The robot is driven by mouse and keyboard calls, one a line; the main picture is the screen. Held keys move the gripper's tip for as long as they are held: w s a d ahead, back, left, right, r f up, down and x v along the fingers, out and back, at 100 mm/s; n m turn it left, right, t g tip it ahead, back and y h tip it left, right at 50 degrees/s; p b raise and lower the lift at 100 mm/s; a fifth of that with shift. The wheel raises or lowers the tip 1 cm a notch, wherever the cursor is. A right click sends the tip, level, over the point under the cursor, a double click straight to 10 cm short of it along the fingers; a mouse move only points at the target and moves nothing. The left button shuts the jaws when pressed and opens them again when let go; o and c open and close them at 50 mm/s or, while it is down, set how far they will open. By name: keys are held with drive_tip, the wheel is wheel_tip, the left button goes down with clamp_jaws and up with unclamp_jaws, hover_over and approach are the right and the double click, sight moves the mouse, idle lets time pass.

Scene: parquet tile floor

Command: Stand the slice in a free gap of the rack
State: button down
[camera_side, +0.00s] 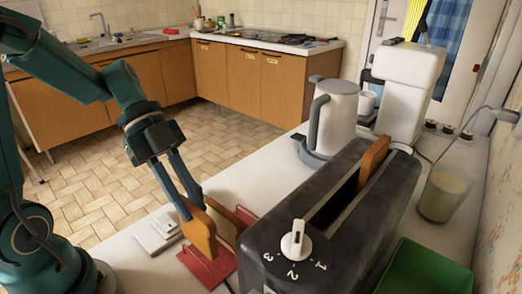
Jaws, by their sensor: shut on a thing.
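My gripper (192,208) points down and is shut on the top of a golden-brown slice (201,234). The slice is upright and slightly tilted, and its lower end is at the red rack (222,266). I cannot tell whether its lower edge is inside a gap or just above the rack. A second, darker slice (228,222) stands just behind and right of the held one, apparently in the rack. The held slice hides part of it and part of the rack. The rack's remaining gaps are hard to make out; the toaster covers its right side.
A dark toaster (338,245) with a white knob stands close right of the rack, a slice (374,160) showing in its slot. A white plate-like item (157,233) lies left of the rack. A kettle (331,122), a green bin (425,270) and a glass jar (442,193) stand further right.

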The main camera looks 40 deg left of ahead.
drive_tip(key=shift+f, duration=2)
drive_tip(key=c, duration=0.8)
unclamp_jaws()
drive_tip(key=shift+o, duration=0.2)
drive_tip(key=shift+v, duration=2.55)
